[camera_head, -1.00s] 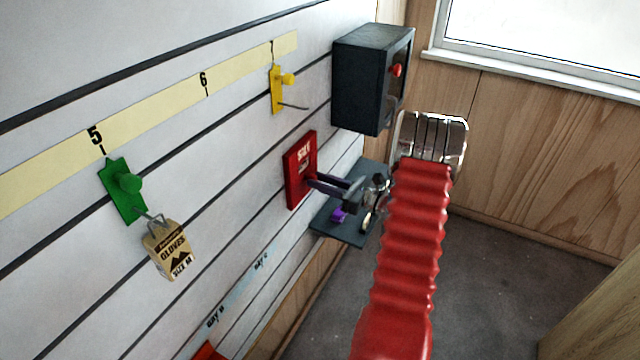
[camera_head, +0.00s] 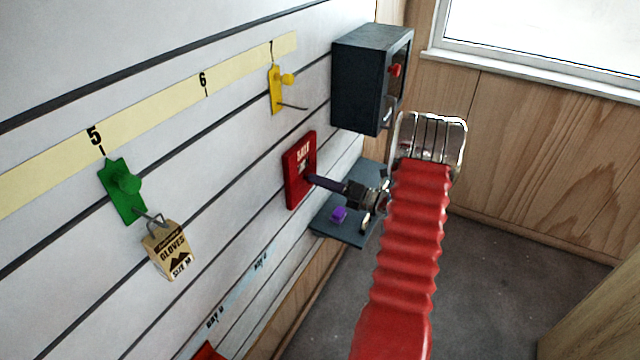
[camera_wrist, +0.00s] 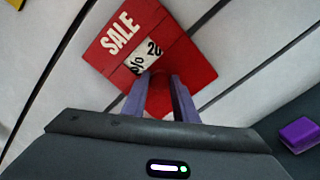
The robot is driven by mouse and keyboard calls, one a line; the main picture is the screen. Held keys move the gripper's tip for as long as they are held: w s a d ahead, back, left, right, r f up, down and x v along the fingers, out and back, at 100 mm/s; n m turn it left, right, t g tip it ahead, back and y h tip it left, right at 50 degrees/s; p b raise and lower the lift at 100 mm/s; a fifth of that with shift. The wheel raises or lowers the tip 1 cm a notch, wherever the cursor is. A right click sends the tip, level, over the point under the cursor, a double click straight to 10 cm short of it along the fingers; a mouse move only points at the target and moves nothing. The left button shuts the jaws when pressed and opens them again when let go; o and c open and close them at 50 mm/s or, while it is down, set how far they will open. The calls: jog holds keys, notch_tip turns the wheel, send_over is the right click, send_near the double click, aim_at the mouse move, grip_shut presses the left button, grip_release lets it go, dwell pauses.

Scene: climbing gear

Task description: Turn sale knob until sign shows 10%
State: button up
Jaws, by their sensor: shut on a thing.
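The red SALE sign (camera_head: 300,170) is mounted on the slatted wall. In the wrist view the sign (camera_wrist: 112,62) appears tilted, and its window (camera_wrist: 146,57) shows "20" and "%", which sit at an uneven angle to each other. The red knob (camera_wrist: 160,94) is on the lower part of the sign. My gripper (camera_wrist: 159,92) has its two purple fingers on either side of the knob and is shut on it. In the head view my gripper (camera_head: 313,181) reaches the sign from the right, and the knob is hidden there.
A grey shelf (camera_head: 330,222) with a purple block (camera_head: 339,214) lies just below my gripper. A dark box (camera_head: 358,85) with a red knob is above. A yellow hook (camera_head: 277,90) and a green hook (camera_head: 122,190) holding a gloves tag (camera_head: 168,250) are to the left.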

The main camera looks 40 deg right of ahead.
jog(key=shift+f+m, duration=0.2)
jog(key=shift+m, duration=1.7)
jog(key=shift+f+m, duration=0.2)
jog(key=shift+m, duration=1.7)
jog(key=o, duration=1)
jog(key=shift+r, duration=0.2)
jog(key=v, duration=1.3)
jog(key=shift+s+d, duration=0.1)
jog(key=shift+s, duration=0.3)
